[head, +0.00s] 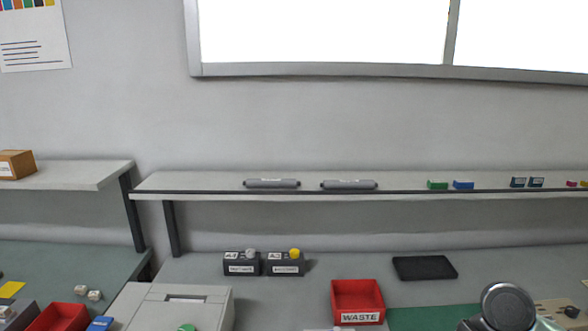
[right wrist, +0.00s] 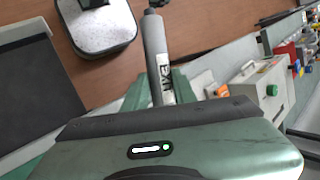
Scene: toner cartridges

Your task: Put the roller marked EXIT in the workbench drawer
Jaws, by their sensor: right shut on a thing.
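The grey roller marked EXIT (right wrist: 155,45) shows in the right wrist view, with its white label close to the jaws. My right gripper (right wrist: 161,92) is shut on it, and the roller sticks out beyond the gripper, over the brown floor in the picture. The jaw contact is partly hidden behind the gripper body. In the head view a dark round part of my arm shows at the bottom right, but the roller does not show there. My left gripper is not in view. I cannot make out the workbench drawer for certain in either view.
Two other grey rollers (head: 272,183) (head: 349,185) lie on the wall shelf (head: 215,182). The bench holds a red WASTE bin (head: 358,318), two dark boxes, a black tray (head: 425,267) and a printer (head: 175,305). A dark panel (right wrist: 35,90) fills the wrist view's left.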

